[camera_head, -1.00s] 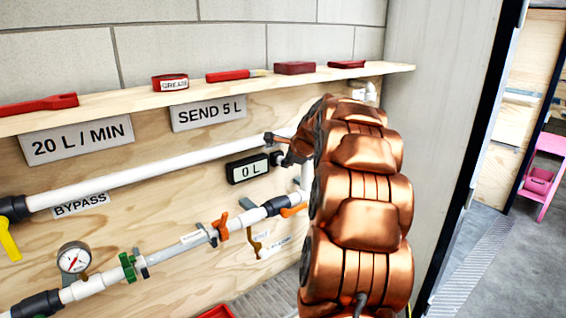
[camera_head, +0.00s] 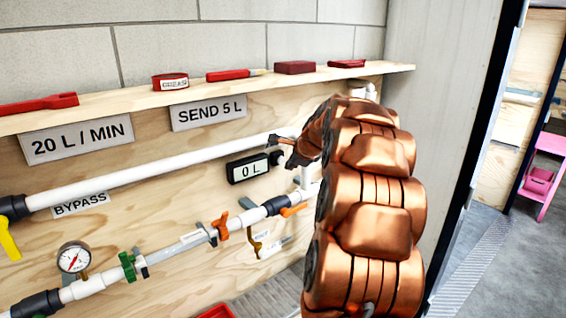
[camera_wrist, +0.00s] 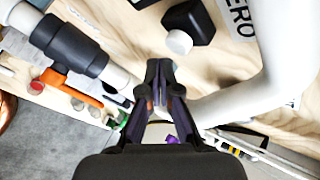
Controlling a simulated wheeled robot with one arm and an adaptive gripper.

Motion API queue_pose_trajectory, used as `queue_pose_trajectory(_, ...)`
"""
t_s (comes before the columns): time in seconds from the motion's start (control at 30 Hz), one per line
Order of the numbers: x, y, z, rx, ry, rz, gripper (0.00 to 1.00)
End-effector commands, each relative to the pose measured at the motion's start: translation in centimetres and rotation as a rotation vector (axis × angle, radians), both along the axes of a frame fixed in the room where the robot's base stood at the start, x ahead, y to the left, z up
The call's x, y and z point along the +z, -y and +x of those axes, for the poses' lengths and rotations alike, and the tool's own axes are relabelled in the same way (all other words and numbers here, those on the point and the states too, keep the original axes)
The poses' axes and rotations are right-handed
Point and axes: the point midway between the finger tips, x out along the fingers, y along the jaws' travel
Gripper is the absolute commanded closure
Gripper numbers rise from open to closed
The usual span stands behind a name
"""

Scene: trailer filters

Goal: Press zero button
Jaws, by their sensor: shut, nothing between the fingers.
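The zero button is a white round cap (camera_wrist: 179,42) on a small black box (camera_wrist: 192,22) on the plywood wall, in the wrist view. A partly cut-off label ending in "ERO" (camera_wrist: 240,14) is beside it. In the head view the black box (camera_head: 277,158) sits right of the meter display (camera_head: 248,168), which reads "0 L". My gripper (camera_wrist: 159,72) is shut and empty. In the wrist view its tips are just below the button, and a gap shows between them. In the head view my gripper (camera_head: 284,150) is close to the box and partly overlaps it.
A white pipe (camera_wrist: 262,92) curves close to the right of my gripper in the wrist view. A pipe with an orange valve handle (camera_head: 221,227) runs below the display. A wooden shelf (camera_head: 130,104) with red items is above. Open floor lies at the right.

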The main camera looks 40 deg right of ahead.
Motion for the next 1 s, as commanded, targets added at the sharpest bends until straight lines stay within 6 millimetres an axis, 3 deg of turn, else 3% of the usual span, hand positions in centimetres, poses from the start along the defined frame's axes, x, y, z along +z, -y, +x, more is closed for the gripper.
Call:
queue_pose_trajectory(0.63, 0.0, -0.5, -4.6, -0.002, 0.002, 0.000, 1.00)
queue_pose_trajectory(1.0, 0.0, -0.6, -4.9, 0.000, 0.000, 0.000, 1.00)
